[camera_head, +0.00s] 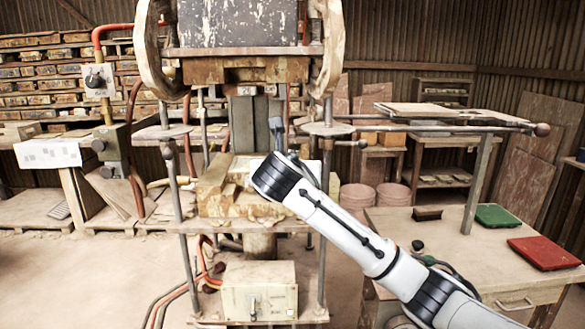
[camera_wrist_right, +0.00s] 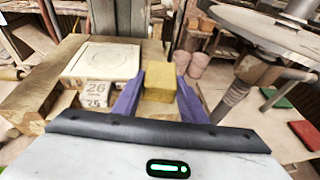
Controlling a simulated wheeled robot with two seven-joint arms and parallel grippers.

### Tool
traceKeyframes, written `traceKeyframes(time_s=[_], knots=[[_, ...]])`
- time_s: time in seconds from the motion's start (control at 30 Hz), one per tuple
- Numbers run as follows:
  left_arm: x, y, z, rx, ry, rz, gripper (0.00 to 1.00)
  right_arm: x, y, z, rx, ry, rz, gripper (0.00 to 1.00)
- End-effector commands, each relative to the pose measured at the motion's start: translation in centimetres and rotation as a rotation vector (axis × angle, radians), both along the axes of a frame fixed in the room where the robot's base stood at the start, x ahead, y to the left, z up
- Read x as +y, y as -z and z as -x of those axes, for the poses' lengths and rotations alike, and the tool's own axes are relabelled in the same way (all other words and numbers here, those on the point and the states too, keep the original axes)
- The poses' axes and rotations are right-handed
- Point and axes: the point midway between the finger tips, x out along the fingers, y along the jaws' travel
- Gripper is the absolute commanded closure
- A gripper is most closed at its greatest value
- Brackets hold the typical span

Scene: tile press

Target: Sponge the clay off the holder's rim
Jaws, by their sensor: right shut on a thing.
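My right gripper (camera_wrist_right: 160,88) is shut on a yellow sponge (camera_wrist_right: 159,75), which sits between its two purple fingers in the wrist view. To its left is a pale square holder (camera_wrist_right: 103,58) with a round ring on its top face and the numbers 26 and 25 on its front. The sponge appears beside the holder's right edge; I cannot tell if they touch. Clay on the rim is not clear at this size. In the head view my right arm reaches over the press bed (camera_head: 215,190) and hides the sponge and part of the holder. My left gripper is not in view.
The press's upper block (camera_head: 240,70) hangs above the bed, with upright rods at both sides. A worktable (camera_head: 450,250) at right bears a dark brush (camera_head: 428,213), a green pad (camera_head: 497,217) and a red pad (camera_head: 545,252). A handle bar ends in a ball (camera_head: 541,129).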

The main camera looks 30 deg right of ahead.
Motion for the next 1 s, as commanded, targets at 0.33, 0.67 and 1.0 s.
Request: traceKeyframes(time_s=[0.33, 0.67, 1.0], knots=[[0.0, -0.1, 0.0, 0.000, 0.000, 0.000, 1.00, -2.3, -1.6, -0.8, -0.038, 0.033, 0.009, 0.81], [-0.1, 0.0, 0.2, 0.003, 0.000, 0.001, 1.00, -3.6, -1.3, -3.2, -0.028, 0.024, 0.009, 0.81], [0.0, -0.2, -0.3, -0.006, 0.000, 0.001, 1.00, -3.6, -1.2, -3.8, -0.025, 0.020, 0.009, 0.81]])
